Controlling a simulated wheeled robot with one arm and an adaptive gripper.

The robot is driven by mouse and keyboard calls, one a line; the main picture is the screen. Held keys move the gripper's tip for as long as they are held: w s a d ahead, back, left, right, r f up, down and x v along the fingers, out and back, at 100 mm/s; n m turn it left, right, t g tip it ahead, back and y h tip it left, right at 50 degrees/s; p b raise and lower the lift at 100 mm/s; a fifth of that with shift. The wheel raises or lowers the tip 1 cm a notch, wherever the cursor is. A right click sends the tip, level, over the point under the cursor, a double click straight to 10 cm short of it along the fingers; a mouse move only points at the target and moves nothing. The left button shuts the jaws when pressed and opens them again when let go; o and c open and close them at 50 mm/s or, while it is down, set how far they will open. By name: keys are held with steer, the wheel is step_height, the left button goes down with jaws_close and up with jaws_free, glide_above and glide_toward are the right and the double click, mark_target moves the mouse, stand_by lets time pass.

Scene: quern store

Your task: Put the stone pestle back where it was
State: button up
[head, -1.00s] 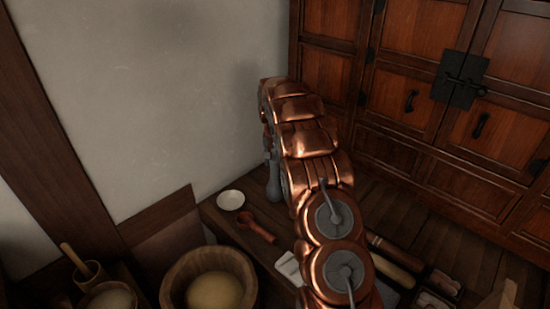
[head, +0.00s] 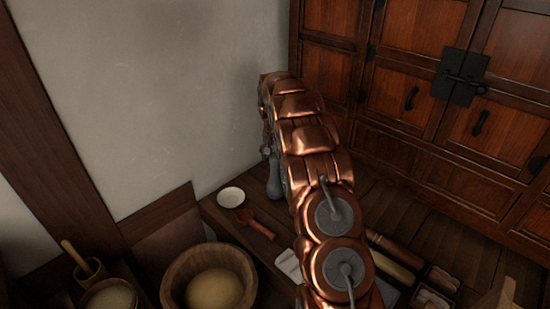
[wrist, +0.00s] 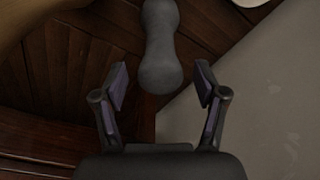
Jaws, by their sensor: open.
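The grey stone pestle (head: 274,184) stands upright, as far as I can tell, near the back of the dark wooden bench (head: 222,216), close to the wall. My copper arm hides part of its surroundings. In the wrist view the pestle (wrist: 160,40) runs from the top edge down to its rounded end between my fingertips. My gripper (wrist: 161,78) is open, with a gap on both sides of the pestle. In the head view my gripper (head: 266,151) is small, just above the pestle and partly hidden by my arm.
A white dish (head: 231,197) and a reddish wooden scoop (head: 256,225) lie left of the pestle. A wooden tub (head: 168,283) with yellowish contents stands in front. Rolling-pin-like rods (head: 394,250) and small boxes lie right of my arm. A wooden cabinet (head: 400,105) stands behind.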

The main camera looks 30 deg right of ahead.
step_height(320, 180, up, 11)
steer(key=a+p, duration=0.1)
steer(key=s+a+r+n, duration=0.2)
steer(key=s+a+r, duration=0.2)
steer(key=s+a, duration=0.6)
steer(key=s+a+n+g, duration=0.1)
steer(key=s+a, duration=0.4)
steer(key=s, duration=0.7)
steer(key=s+a+f+n+g, duration=0.1)
steer(key=s+a+n, duration=0.2)
steer(key=s, duration=0.9)
steer(key=s+a+f+n+g+y, duration=0.1)
steer(key=s+a+n, duration=0.1)
steer(key=s+a, duration=0.7)
steer(key=s, duration=0.3)
steer(key=shift+f+n+g, duration=0.25)
steer(key=shift+n+g, duration=0.05)
steer(key=shift+s, duration=0.1)
step_height(320, 180, up, 25)
steer(key=s+p, duration=0.1)
steer(key=p, duration=2.2)
steer(key=shift+s+f+t, duration=0.2)
steer(key=shift+s+t, duration=0.05)
steer(key=shift+t, duration=0.15)
